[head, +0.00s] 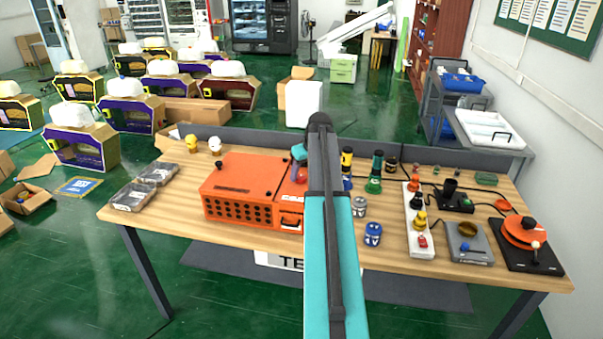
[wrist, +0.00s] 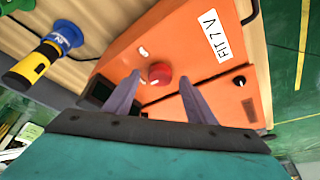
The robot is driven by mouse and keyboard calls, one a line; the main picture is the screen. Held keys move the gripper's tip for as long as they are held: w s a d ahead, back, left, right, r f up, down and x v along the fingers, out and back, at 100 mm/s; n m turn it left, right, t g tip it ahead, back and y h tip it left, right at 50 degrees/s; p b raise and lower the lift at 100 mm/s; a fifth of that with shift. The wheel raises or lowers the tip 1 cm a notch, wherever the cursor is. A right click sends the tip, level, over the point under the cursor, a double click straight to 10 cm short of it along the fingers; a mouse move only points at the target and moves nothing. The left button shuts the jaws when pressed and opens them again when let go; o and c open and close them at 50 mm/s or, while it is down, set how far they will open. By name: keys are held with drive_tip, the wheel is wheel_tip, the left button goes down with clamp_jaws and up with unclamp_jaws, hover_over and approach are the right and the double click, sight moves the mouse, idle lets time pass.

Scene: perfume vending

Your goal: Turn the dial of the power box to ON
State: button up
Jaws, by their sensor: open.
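The power box is an orange box (head: 240,185) on the wooden table, with round holes along its front; it also fills much of the wrist view (wrist: 205,60). Its red round dial (wrist: 160,73) sits on an orange face, with a small white mark (wrist: 142,52) beside it. In the head view the dial (head: 300,175) is partly covered by my arm. My gripper (wrist: 159,82) is open, one finger on each side of the dial in the picture. I cannot tell whether the fingers touch it. In the head view, only part of my teal gripper shows behind my arm.
Dark packs (head: 133,197) lie at the left.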

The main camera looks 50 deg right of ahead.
drive_tip(key=shift+w+f, duration=0.25)
drive_tip(key=shift+f, duration=0.4)
drive_tip(key=c, duration=1)
drive_tip(key=shift+c, duration=0.2)
